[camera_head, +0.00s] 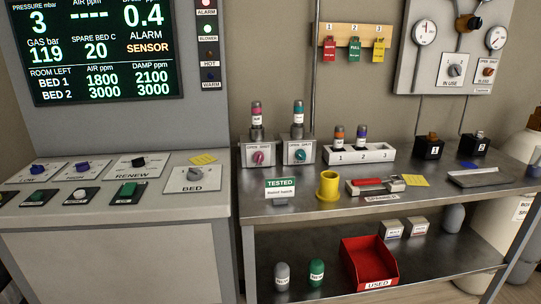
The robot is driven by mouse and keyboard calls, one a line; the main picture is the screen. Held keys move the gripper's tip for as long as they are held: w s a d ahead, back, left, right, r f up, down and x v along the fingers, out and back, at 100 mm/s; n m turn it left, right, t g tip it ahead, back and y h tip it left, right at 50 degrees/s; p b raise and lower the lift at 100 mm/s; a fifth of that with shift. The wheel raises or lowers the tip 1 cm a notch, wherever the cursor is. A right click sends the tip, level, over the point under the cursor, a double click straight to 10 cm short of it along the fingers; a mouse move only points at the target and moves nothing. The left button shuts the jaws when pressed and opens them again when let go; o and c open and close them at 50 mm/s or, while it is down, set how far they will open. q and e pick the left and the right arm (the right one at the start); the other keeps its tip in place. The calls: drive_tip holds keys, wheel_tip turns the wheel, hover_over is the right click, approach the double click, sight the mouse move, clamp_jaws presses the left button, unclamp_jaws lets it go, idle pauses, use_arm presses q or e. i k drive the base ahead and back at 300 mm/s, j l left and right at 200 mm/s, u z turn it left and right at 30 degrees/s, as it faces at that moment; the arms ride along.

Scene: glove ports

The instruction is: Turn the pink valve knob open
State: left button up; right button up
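The pink valve knob (258,157) is on the front of a small grey valve box (243,160) at the left end of the steel bench. The box has a label along its top that seems to read "OPEN" and "SHUT". A bottle with a pink band (256,112) stands upright on the box. The knob is too small to tell which way it points. Neither of my grippers is in view.
A similar box with a teal knob (300,155) stands just right. A "TESTED" sign (281,188) and a yellow cup (328,186) stand in front. A control console (110,215) lies left. The bench (440,195) has some bare room at its front.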

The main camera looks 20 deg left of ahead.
sight(259, 157)
drive_tip(key=i+l+u, duration=0.1)
drive_tip(key=i, duration=0.4)
drive_tip(key=i+l+u, duration=0.1)
drive_tip(key=i+l, duration=0.15)
drive_tip(key=i, duration=0.25)
drive_tip(key=u, duration=1.25)
